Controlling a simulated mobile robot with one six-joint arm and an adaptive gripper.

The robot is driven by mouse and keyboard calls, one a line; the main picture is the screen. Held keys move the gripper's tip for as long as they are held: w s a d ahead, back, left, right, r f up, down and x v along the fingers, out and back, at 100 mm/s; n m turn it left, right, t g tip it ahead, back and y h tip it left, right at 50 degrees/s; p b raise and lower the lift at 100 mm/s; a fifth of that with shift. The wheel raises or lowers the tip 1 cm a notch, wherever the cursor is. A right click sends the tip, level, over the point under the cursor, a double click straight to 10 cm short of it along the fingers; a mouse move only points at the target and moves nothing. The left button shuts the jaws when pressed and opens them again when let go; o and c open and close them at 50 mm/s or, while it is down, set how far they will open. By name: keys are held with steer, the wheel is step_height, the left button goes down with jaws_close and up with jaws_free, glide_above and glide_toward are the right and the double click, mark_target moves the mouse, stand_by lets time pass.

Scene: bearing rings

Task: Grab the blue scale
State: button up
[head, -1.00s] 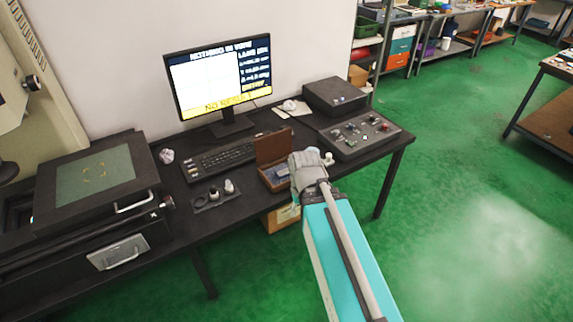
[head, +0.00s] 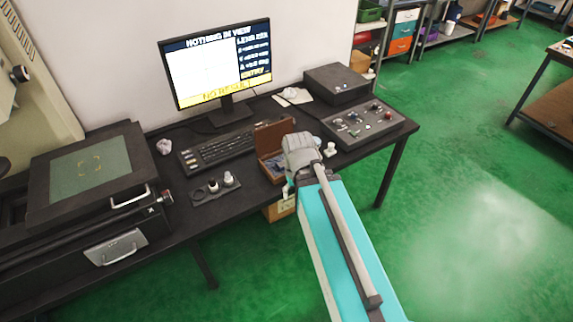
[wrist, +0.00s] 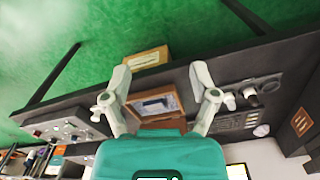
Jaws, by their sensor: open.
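An open wooden case (head: 275,137) stands on the dark desk, its lid raised. It also shows in the wrist view (wrist: 172,92), between my fingers. A small blue and pale item (wrist: 155,106) lies in the case; it may be the blue scale, but it is too small to tell. In the head view my wrist hides part of the case. My gripper (wrist: 159,80) is open and empty, with its two grey fingers spread on either side of the case in the wrist view. The fingertips are mostly hidden in the head view.
A keyboard (head: 217,150) and a small dark mat (head: 215,188) with several small parts lie left of the case. A control box (head: 360,125) with knobs stands to the right. A monitor (head: 217,65) stands behind. A cardboard box (head: 280,209) sits below the desk edge.

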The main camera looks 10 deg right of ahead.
steer(key=shift+o, duration=0.4)
steer(key=shift+w+f, duration=0.3)
steer(key=shift+f, duration=0.05)
steer(key=w+a+f+n+t+h+b, duration=0.1)
steer(key=w+a+f+n+h+b, duration=0.1)
steer(key=w+f+n+h+b, duration=0.1)
steer(key=w+a+f+n+h+b, duration=0.3)
steer(key=w+f+n+h+b, duration=0.1)
steer(key=w+n+b, duration=0.4)
steer(key=w+a+f+n+t+h+b, duration=0.1)
steer(key=w+a+f+n+h+b, duration=0.1)
steer(key=w+f+n+b, duration=0.3)
steer(key=shift+w+a+n+t+h+b, duration=0.15)
steer(key=shift+w+a+n+h+b, duration=0.15)
steer(key=shift+w+b, duration=0.75)
steer(key=shift+w+a+n+t+h+b, duration=0.15)
steer(key=shift+w+h+b, duration=0.25)
steer(key=shift+w+b, duration=0.65)
steer(key=w+a+n+h+b, duration=0.1)
steer(key=w+a+n, duration=0.1)
steer(key=w+a+n+t+h+b, duration=0.1)
steer(key=a+n+b, duration=0.1)
steer(key=shift+w+a+f+b, duration=0.2)
steer(key=shift+w+b, duration=0.1)
steer(key=shift+w, duration=0.05)
steer(key=shift+w+a+r+n+t+h, duration=0.15)
steer(key=shift+a+r+n+t+h, duration=0.1)
steer(key=shift+n+t+h, duration=0.1)
steer(key=shift+d+f, duration=0.1)
